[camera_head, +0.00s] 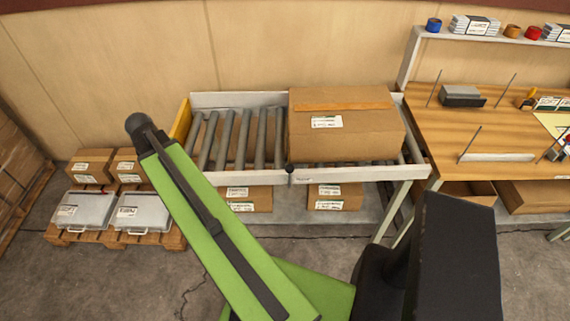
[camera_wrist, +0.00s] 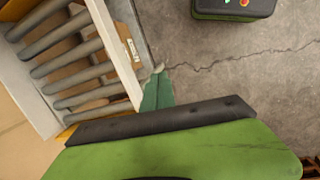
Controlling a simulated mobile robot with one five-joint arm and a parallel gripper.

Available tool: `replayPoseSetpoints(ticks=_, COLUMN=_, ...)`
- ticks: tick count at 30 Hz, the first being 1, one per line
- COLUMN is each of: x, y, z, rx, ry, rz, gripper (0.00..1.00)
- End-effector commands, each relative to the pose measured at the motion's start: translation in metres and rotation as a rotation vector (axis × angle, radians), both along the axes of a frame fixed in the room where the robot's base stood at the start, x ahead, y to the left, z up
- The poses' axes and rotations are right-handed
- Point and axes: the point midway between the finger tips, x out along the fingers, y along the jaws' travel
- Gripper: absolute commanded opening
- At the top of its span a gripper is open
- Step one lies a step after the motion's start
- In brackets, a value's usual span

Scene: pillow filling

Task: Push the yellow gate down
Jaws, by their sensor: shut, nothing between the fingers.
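The yellow gate (camera_head: 181,119) stands at the left end of the roller conveyor (camera_head: 240,98), its lower part hidden behind my green arm. In the wrist view only a thin yellow strip of the gate (camera_wrist: 66,133) shows, at the conveyor's end beside the dark bar of my arm. My gripper (camera_wrist: 158,70) is shut and empty in the wrist view, next to the conveyor's white side rail, over the floor. I cannot tell if it touches the rail. In the head view my arm reaches up and left towards the gate, and the gripper itself cannot be made out.
A large cardboard box (camera_head: 345,130) sits on the conveyor's right part. Small boxes (camera_head: 248,199) lie on the shelf below. Grey cases (camera_head: 84,211) and cartons stand on a pallet at left. A wooden workbench (camera_head: 490,130) is at right. Bare floor lies in front.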

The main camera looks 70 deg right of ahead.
Motion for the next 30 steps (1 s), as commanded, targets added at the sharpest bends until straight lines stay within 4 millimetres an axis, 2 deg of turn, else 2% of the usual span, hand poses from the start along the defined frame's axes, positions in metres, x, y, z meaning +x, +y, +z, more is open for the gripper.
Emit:
replayPoseSetpoints(ticks=1, x=-0.029, y=-0.055, z=0.003, rx=-0.013, ry=0.041, rz=0.02, gripper=0.0)
replayPoseSetpoints(ticks=3, x=-0.074, y=-0.116, z=0.006, rx=-0.021, ry=0.106, rz=0.073, gripper=0.0)
replayPoseSetpoints(ticks=6, x=-0.137, y=-0.179, z=0.011, rx=-0.011, ry=0.19, rz=0.14, gripper=0.0)
replayPoseSetpoints(ticks=9, x=-0.187, y=-0.216, z=0.014, rx=0.007, ry=0.252, rz=0.188, gripper=0.0)
replayPoseSetpoints(ticks=12, x=-0.215, y=-0.234, z=0.016, rx=0.021, ry=0.285, rz=0.217, gripper=0.0)
replayPoseSetpoints(ticks=14, x=-0.222, y=-0.238, z=0.017, rx=0.027, ry=0.296, rz=0.227, gripper=0.0)
replayPoseSetpoints(ticks=25, x=-0.224, y=-0.239, z=0.015, rx=0.028, ry=0.296, rz=0.23, gripper=0.0)
replayPoseSetpoints(ticks=30, x=-0.229, y=-0.241, z=-0.001, rx=0.028, ry=0.296, rz=0.229, gripper=0.0)
